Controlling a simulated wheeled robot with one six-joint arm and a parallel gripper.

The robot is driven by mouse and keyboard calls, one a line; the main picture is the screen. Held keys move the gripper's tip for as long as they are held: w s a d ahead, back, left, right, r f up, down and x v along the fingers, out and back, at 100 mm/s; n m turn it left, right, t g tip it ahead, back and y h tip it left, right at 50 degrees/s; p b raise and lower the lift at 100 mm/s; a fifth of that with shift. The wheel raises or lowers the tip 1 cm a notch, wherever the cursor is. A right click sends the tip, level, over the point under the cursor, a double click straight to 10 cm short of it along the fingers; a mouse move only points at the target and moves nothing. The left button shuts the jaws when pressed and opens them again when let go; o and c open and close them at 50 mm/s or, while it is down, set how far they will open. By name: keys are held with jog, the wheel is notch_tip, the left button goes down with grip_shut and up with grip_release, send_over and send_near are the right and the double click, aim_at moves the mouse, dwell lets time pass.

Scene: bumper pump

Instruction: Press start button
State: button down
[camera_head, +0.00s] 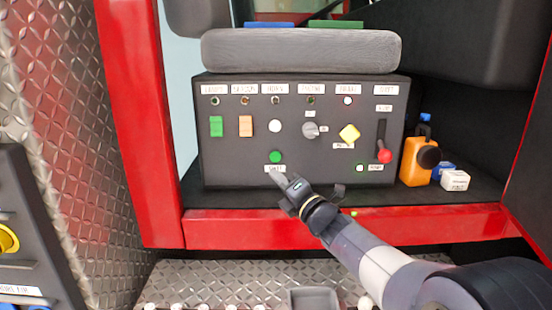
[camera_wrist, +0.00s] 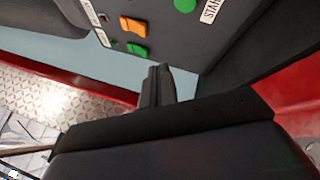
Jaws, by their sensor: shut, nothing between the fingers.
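The start button is a round green button (camera_head: 275,157) low on the dark control panel (camera_head: 235,165), with a white label (camera_head: 275,169) under it. It also shows at the top of the wrist view as a green disc (camera_wrist: 186,4) beside a label reading "STA", cut off by the frame edge. My gripper (camera_head: 282,179) is shut and empty. In the head view its tips are just below and right of the button's label. In the wrist view the shut fingers (camera_wrist: 158,72) appear below the button in the picture, and I see no contact with it.
The panel also bears a green rocker (camera_head: 216,126), an orange rocker (camera_head: 246,126), a white button (camera_head: 275,126), a grey knob (camera_head: 311,130), a yellow knob (camera_head: 350,132) and a red-tipped lever (camera_head: 384,156). An orange bottle (camera_head: 416,162) stands at right. A red beam (camera_head: 230,229) runs below.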

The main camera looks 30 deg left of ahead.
aim_at(270, 156)
jog(key=w+a+p, duration=0.4)
jog(key=w+p, duration=0.2)
jog(key=w, duration=0.1)
jog(key=shift+w, duration=0.35)
jog(key=shift+w+a, duration=0.1)
jog(key=shift+a, duration=0.05)
dwell(1.8)
jog(key=shift+w+a, duration=0.1)
jog(key=shift+w, duration=0.15)
jog(key=shift+w+a, duration=0.2)
jog(key=shift+w, duration=0.15)
dwell(0.6)
jog(key=shift+s+b, duration=0.1)
jog(key=shift+b, duration=0.4)
jog(key=shift+s+d+b, duration=0.4)
jog(key=shift+s+b, duration=0.25)
jog(key=shift+b, duration=0.25)
